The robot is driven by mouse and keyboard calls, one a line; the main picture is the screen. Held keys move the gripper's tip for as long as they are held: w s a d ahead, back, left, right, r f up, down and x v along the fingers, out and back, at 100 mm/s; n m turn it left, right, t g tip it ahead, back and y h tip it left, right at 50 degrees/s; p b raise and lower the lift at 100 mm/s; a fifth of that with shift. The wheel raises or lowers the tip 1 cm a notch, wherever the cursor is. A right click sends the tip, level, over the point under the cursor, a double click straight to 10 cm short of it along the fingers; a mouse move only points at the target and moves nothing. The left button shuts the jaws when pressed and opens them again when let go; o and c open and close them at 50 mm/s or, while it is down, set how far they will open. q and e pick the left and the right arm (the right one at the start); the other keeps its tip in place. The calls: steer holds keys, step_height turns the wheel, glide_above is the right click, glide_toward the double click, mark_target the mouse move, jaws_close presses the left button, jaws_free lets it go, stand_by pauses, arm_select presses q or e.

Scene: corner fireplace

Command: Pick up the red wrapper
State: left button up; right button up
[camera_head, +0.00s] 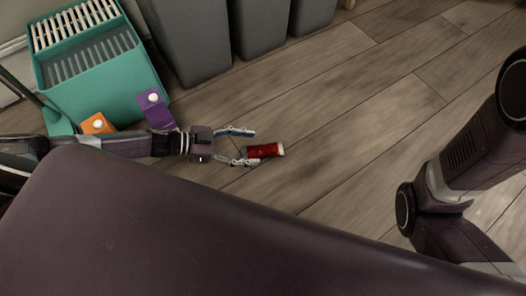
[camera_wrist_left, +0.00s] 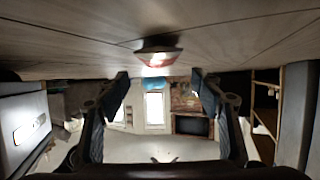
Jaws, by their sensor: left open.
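The red wrapper (camera_head: 266,151) lies on the wooden floor near the middle of the head view, a small red roll with a whitish right end. My left gripper (camera_head: 254,147) is open and empty. Its fingers point right, with the tips at the wrapper's left end, the lower tip close to it; I cannot tell whether they touch. In the left wrist view the wrapper (camera_wrist_left: 158,52) shows above and beyond the gap between the two spread fingers (camera_wrist_left: 160,87). My right arm shows at the right of the head view, but its gripper is not in view.
A teal slatted container (camera_head: 95,75) stands at the upper left, with a purple item (camera_head: 155,108) and an orange item (camera_head: 97,124) near my left arm. Grey bins (camera_head: 186,42) line the back. The floor (camera_head: 350,125) right of the wrapper is clear.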

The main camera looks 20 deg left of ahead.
mark_target(262, 149)
arm_select(q)
steer(key=b+x, duration=0.1)
steer(key=b, duration=0.1)
steer(key=b+x, duration=0.1)
steer(key=x, duration=0.1)
steer(key=shift+d+f+b, duration=0.15)
steer(key=shift+f+b, duration=0.2)
steer(key=shift+f, duration=0.2)
steer(key=shift+w+d+b, duration=0.3)
steer(key=shift+d+b, duration=0.05)
steer(key=shift+d, duration=0.25)
steer(key=c, duration=0.8)
